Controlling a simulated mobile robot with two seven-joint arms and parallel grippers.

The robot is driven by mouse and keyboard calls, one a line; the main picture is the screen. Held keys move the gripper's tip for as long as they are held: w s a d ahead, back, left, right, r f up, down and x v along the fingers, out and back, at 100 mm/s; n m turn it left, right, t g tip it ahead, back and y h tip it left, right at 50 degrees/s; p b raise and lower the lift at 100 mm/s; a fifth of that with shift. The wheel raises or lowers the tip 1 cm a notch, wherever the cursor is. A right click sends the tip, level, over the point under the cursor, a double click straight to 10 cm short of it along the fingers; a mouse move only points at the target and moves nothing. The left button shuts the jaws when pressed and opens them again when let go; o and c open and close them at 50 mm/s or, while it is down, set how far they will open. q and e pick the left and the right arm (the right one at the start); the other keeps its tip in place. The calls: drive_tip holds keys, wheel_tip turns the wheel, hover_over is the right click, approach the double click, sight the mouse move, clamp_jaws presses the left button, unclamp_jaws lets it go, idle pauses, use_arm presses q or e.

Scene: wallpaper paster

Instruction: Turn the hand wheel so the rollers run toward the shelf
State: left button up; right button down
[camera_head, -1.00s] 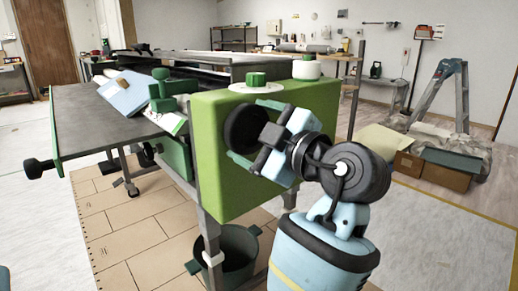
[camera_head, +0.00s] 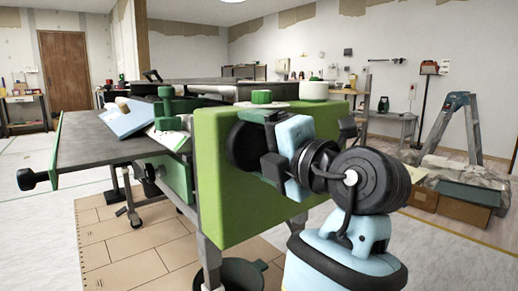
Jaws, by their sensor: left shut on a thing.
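The wallpaper paster has a bright green end box (camera_head: 310,185). A dark round hand wheel (camera_head: 246,148) sits on the face of this box, partly hidden behind my gripper. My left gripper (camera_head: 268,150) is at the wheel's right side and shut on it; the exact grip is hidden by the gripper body. A flat grey shelf (camera_head: 95,145) with a green edge reaches out to the left of the machine. The rollers cannot be made out clearly behind the end box. My right gripper is not in view.
A green knob (camera_head: 261,97) on a white disc and a white cylinder (camera_head: 314,91) stand on top of the box. A dark bucket (camera_head: 243,275) sits below. A stepladder (camera_head: 460,125) and cardboard boxes (camera_head: 460,208) are at right. The floor at left is clear.

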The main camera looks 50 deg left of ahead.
use_arm(q)
drive_tip(key=n, duration=0.3)
drive_tip(key=shift+n, duration=0.3)
idle(0.4)
drive_tip(key=o, duration=0.9)
drive_tip(key=shift+c, duration=0.2)
